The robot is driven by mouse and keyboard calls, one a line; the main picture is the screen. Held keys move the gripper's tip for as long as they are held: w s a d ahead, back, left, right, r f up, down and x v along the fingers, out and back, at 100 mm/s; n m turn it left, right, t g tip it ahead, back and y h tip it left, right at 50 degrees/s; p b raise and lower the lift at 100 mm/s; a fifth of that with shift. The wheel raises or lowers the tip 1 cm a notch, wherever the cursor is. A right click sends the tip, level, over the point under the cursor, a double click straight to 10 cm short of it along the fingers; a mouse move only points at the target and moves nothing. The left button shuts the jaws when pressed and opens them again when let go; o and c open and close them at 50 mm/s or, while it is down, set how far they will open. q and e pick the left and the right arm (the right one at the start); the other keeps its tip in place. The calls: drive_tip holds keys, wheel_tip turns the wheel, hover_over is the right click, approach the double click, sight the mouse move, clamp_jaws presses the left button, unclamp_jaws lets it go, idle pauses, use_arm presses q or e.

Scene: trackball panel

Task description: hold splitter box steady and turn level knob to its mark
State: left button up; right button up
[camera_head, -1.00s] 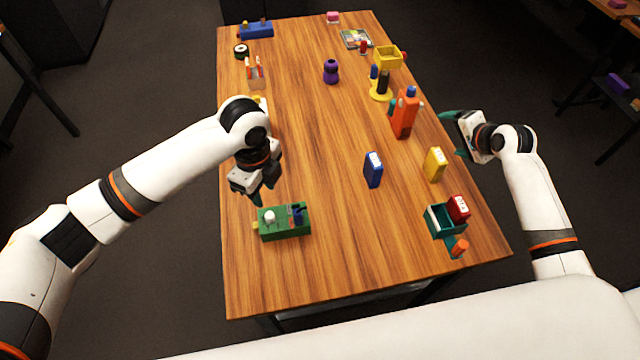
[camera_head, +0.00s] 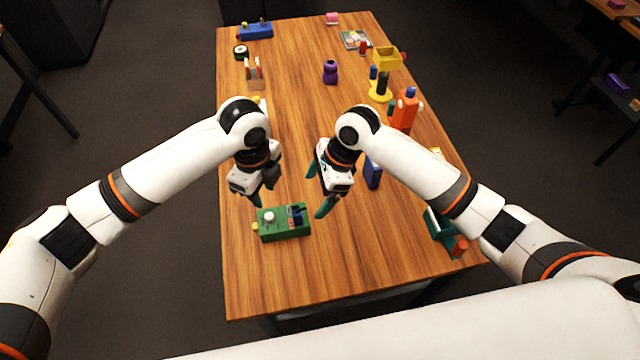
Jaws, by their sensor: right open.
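The green splitter box (camera_head: 292,234) sits near the front left of the table. It has a round white knob (camera_head: 270,216) on top and small blue and dark parts at its right end. Which part is the level knob, and its mark, are too small to tell. My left gripper (camera_head: 263,192) is above and behind the box, pointing down, with its dark fingers apart and empty. My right gripper (camera_head: 318,190) is above and right of the box, open and empty, its green fingers spread. Neither gripper touches the box.
A blue block (camera_head: 373,173) stands just right of my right gripper. A teal container (camera_head: 438,226) at the right is partly hidden by my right arm. An orange object (camera_head: 404,110) and a purple one (camera_head: 330,71) stand farther back. The table front centre is clear.

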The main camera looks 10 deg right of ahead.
sight(284, 222)
drive_tip(key=x, duration=1.1)
drive_tip(key=shift+a+f, duration=0.1)
drive_tip(key=shift+c, duration=0.6)
